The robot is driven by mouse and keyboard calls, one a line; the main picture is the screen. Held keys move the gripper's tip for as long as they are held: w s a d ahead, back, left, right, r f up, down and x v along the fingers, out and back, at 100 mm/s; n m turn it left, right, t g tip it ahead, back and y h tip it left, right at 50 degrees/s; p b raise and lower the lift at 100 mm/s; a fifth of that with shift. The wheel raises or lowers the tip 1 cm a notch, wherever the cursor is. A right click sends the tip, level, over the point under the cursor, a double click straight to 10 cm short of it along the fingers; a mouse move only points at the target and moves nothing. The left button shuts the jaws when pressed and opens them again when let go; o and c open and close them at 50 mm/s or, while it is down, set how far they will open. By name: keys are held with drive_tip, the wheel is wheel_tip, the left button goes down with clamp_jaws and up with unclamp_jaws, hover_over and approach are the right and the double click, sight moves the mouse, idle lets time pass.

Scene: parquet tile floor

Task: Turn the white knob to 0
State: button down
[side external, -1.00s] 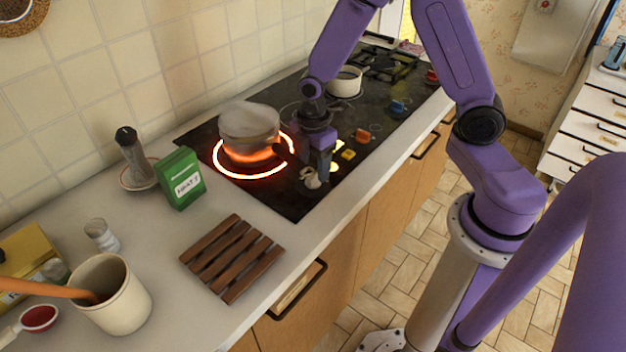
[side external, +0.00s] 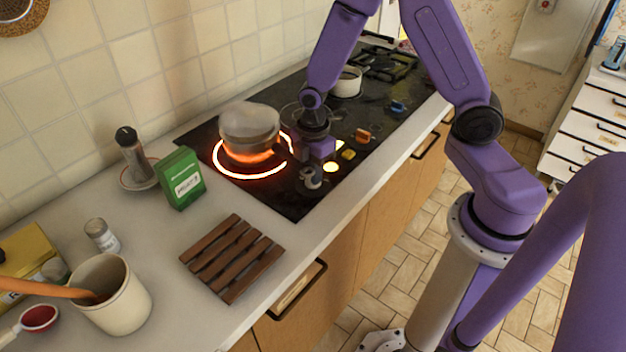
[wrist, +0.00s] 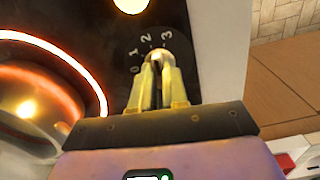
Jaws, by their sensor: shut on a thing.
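The white knob (side external: 312,180) is at the near front corner of the black cooktop. In the wrist view the white knob (wrist: 158,54) shows as a pale tip between my fingers. My gripper (wrist: 155,78) is shut on it, with the fingers on either side. The dial marks 0, 1, 2 and 3 curve around the knob's left and top. Which mark the knob points at is hard to tell, as the fingers hide most of it. In the side view my gripper (side external: 311,172) is low over the knob, partly hidden by my wrist.
A burner ring (side external: 222,168) glows orange under a pot (side external: 249,122). A yellow knob (side external: 348,154), an orange knob (side external: 363,135) and a blue knob (side external: 398,106) line the cooktop's front. A green box (side external: 182,178) and a wooden trivet (side external: 232,258) stand on the counter.

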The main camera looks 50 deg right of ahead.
drive_tip(key=n, duration=0.4)
idle(0.5)
drive_tip(key=n, duration=0.4)
idle(0.4)
drive_tip(key=shift+n, duration=2)
